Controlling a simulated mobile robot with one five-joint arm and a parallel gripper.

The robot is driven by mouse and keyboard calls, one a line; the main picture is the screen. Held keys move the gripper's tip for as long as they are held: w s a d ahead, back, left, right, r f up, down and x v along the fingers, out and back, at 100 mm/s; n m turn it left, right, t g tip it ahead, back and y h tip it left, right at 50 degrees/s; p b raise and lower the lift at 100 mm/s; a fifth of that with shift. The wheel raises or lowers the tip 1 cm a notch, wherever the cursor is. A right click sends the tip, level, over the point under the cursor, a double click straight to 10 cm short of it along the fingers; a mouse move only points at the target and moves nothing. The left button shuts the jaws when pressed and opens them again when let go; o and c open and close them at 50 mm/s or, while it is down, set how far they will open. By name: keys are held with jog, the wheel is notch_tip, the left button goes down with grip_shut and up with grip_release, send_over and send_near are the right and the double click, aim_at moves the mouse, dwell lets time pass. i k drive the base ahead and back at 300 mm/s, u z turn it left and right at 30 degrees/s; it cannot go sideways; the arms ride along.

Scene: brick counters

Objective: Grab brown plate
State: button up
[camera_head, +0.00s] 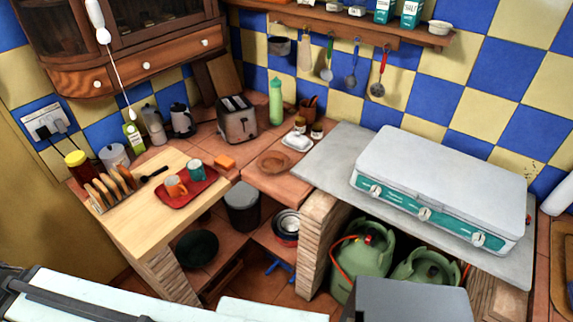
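A round brown plate (274,162) lies flat on the reddish tiled counter (262,186), right of the middle of the corner. It stands apart from the things around it and nothing covers it. My gripper is not visible in the head camera view, so its place relative to the plate does not show.
A white dish with small jars (297,141) sits just behind the plate. An orange block (224,162), a red tray (207,190) with two mugs and a toaster (238,120) are to its left. A closed camping stove (440,185) stands on a grey slab (322,160) to its right.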

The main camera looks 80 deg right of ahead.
aim_at(270, 162)
jog(key=k, duration=0.85)
jog(key=u, duration=0.7)
